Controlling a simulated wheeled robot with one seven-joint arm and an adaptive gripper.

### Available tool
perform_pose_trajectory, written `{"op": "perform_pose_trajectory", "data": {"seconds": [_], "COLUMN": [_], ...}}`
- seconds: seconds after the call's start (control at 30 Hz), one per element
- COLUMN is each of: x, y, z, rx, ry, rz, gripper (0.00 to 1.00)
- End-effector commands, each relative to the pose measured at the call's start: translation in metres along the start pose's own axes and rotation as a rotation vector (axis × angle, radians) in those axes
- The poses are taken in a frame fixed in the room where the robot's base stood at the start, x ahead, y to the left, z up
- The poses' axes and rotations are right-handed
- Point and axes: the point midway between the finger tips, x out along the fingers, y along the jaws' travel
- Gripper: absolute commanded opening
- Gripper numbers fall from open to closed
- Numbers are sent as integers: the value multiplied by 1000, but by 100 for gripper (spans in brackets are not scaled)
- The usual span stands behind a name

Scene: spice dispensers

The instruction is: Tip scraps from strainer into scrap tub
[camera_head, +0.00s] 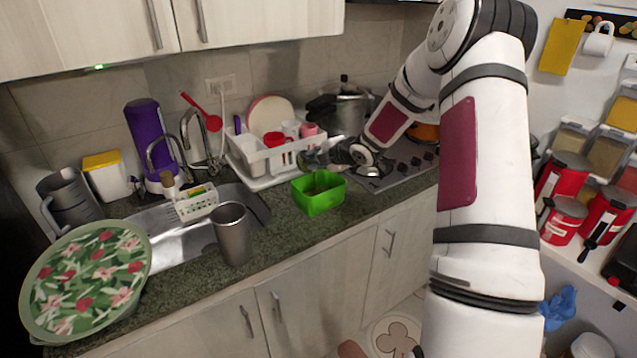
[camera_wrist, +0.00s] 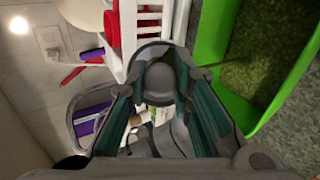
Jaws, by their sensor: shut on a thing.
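The scrap tub (camera_head: 320,203) is a bright green open box on the granite counter, between the dish rack and the stove. In the wrist view its green wall (camera_wrist: 212,35) fills the right side, and its inside looks dark and speckled. My gripper (camera_head: 330,155) is above and just behind the tub. In the wrist view my gripper (camera_wrist: 160,95) is shut on a small grey rounded piece, which I take to be the strainer (camera_wrist: 160,78), with a dark rim above it. The strainer is mostly hidden by the fingers, and I cannot tell whether scraps are in it.
A white dish rack (camera_head: 275,160) with cups and plates stands close behind and left of the tub. A pressure cooker (camera_head: 347,110) and the stove (camera_head: 400,170) are to the right. A steel tumbler (camera_head: 233,235) stands at the counter's front edge, by the sink (camera_head: 180,240).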

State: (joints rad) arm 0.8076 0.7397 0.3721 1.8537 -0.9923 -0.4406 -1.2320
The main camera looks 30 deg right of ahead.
Motion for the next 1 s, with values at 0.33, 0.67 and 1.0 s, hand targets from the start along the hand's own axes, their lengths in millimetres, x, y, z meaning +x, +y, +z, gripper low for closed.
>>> {"op": "perform_pose_trajectory", "data": {"seconds": [0.33, 0.67, 1.0], "x": [-1, -3, -4], "y": [-2, -4, -4], "z": [1, 2, 2], "rx": [15, 30, 42], "ry": [7, 14, 22], "rz": [34, 67, 102], "gripper": [0, 0, 0]}}
